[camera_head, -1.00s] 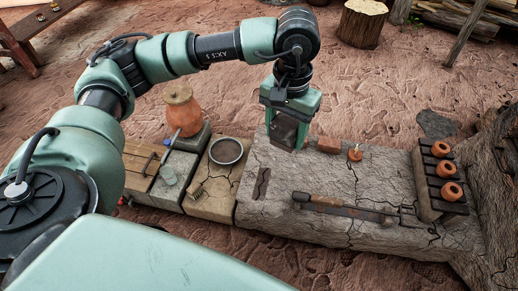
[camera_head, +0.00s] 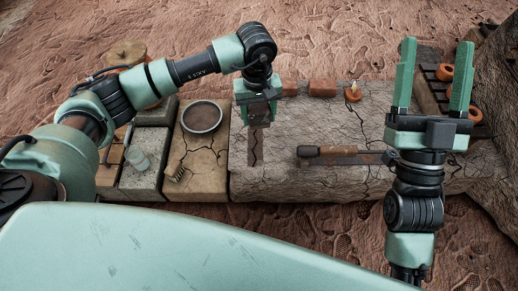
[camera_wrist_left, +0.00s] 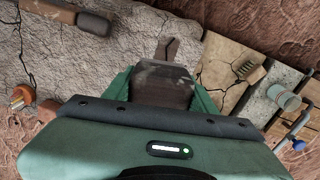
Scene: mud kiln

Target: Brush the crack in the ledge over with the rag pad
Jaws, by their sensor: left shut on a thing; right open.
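The pale cracked ledge (camera_head: 310,120) runs across the middle of the head view. A dark crack (camera_head: 256,148) lies near its left end; it also shows in the left wrist view (camera_wrist_left: 169,47). My left gripper (camera_head: 258,98) is shut on a dark brown block-like pad, taken as the rag pad (camera_head: 259,116). The pad is at the far end of the crack and hides part of it; I cannot tell whether it touches the ledge. The pad fills the jaws in the left wrist view (camera_wrist_left: 162,88). My right gripper (camera_head: 435,55) is open and empty, fingers up, over the ledge's right part.
A wooden-handled tool (camera_head: 350,153) lies on the ledge right of the crack. A round dish (camera_head: 202,117), brush (camera_head: 175,172) and jar (camera_head: 138,161) are left. A rack with orange pots (camera_head: 446,72) is right.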

